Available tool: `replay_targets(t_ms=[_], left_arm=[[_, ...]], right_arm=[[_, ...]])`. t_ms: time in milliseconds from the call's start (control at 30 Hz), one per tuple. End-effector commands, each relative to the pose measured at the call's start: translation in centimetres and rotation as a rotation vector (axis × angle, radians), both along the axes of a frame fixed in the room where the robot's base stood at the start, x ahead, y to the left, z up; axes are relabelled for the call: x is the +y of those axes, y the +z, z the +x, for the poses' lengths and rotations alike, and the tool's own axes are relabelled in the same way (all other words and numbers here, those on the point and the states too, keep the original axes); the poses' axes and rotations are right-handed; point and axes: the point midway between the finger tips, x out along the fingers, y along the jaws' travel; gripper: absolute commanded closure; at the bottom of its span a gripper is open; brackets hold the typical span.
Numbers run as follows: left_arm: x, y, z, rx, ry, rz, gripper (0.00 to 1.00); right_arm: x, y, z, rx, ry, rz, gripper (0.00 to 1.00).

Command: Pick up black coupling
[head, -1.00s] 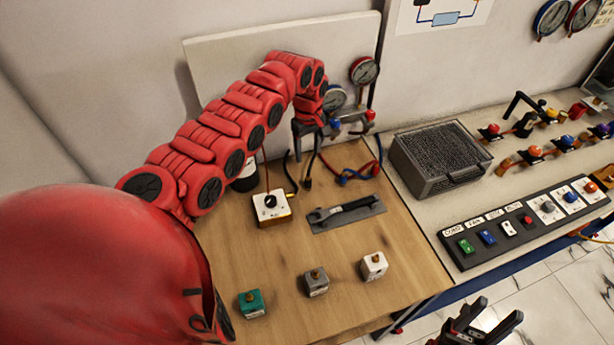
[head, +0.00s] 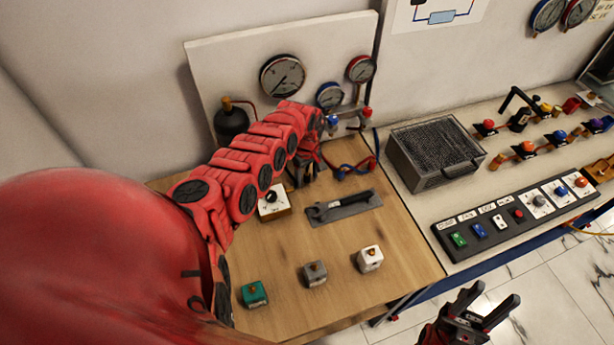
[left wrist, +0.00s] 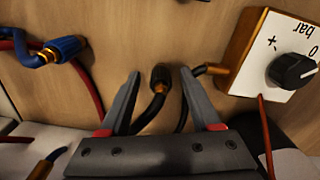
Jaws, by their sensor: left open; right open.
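In the left wrist view a black coupling (left wrist: 161,78) with a brass collar sits at the end of a black hose, between the fingertips of my left gripper (left wrist: 160,74). The fingers are open on either side of it, with visible gaps. In the head view my left gripper (head: 303,180) is low over the wooden board, behind the white-topped box; the coupling cannot be made out there. My right gripper (head: 492,306) is open and empty at the bottom right, off the front of the bench.
The white-topped knob box (head: 273,203) stands close beside the left gripper. A wrench (head: 340,206) lies on a grey plate. Red and blue hoses (head: 352,170) lie to the right. Green (head: 254,294), grey (head: 314,273) and white (head: 370,258) blocks stand in front.

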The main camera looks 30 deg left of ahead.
Motion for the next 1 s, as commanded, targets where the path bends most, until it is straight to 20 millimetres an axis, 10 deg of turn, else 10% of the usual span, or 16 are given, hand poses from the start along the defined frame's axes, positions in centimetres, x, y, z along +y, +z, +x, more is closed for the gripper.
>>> replay_targets(t_ms=[200,567,1000], left_arm=[[0.04,-0.01,0.00,0.000,0.000,0.001,0.38],[0.05,0.01,0.00,0.001,0.001,0.000,1.00],[0.09,0.31,0.02,0.000,0.001,0.000,1.00]], right_arm=[[0.00,0.00,0.00,0.000,0.000,0.000,0.50],[0.00,0.00,0.00,0.000,0.000,0.000,0.50],[0.00,0.00,0.00,0.000,0.000,0.000,0.50]])
